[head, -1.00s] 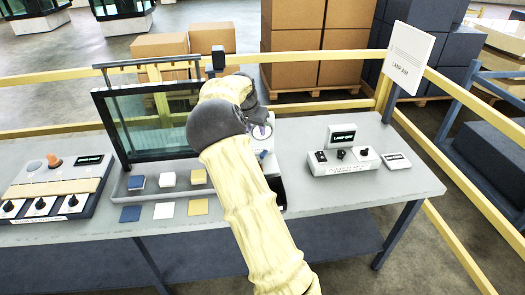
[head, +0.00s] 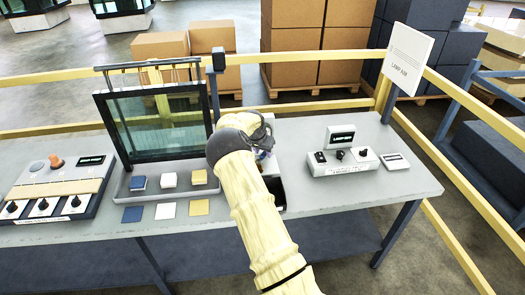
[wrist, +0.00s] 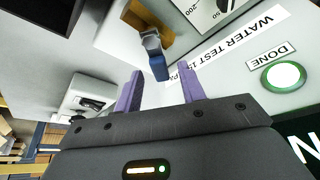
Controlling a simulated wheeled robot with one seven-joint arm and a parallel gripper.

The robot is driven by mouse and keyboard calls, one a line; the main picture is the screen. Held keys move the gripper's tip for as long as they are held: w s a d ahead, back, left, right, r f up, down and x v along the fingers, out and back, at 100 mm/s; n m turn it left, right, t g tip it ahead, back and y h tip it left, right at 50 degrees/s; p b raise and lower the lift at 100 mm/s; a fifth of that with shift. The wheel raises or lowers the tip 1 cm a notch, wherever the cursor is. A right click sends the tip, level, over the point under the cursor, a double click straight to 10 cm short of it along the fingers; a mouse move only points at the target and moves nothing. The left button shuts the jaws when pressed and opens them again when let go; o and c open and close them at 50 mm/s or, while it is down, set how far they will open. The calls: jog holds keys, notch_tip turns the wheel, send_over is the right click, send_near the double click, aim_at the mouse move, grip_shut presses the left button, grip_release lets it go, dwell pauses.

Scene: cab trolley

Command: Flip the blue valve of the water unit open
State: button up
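The blue valve (wrist: 156,58) shows in the wrist view as a blue-tipped lever on a grey stem, by a brass-coloured fitting (wrist: 146,20). The water unit (wrist: 110,40) is a pale panel with a "WATER TEST" label (wrist: 235,42). My gripper (wrist: 160,82) is open, its two purple fingers apart. The lever tip lies just beyond the fingertips and between them in the picture; I see no contact. In the head view my arm and wrist (head: 235,138) cover most of the unit, and the valve is hidden there.
A green-ringed white DONE button (wrist: 283,75) is right of the valve. In the head view, a glass-panelled frame (head: 155,120) and tray with coloured blocks stand left of my arm. A lamp control box (head: 343,163) stands right. The bench's front right is clear.

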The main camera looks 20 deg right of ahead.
grip_shut()
jog(key=shift+w+f+n+b, duration=0.1)
jog(key=shift+n+b, duration=0.2)
jog(key=n, duration=0.1)
jog(key=n+b, duration=0.1)
jog(key=n+t+y+b, duration=0.1)
jog(key=shift+w+a, duration=0.25)
jog(key=shift+a, duration=0.05)
jog(key=shift+w+a+n+y+b, duration=0.15)
jog(key=shift+n+y+b, duration=0.25)
jog(key=shift+n, duration=0.4)
jog(key=shift+w+a+n+y+b, duration=0.1)
jog(key=shift+a+n+y+b, duration=0.3)
jog(key=shift+n, duration=0.4)
jog(key=shift+d, duration=0.1)
grip_release()
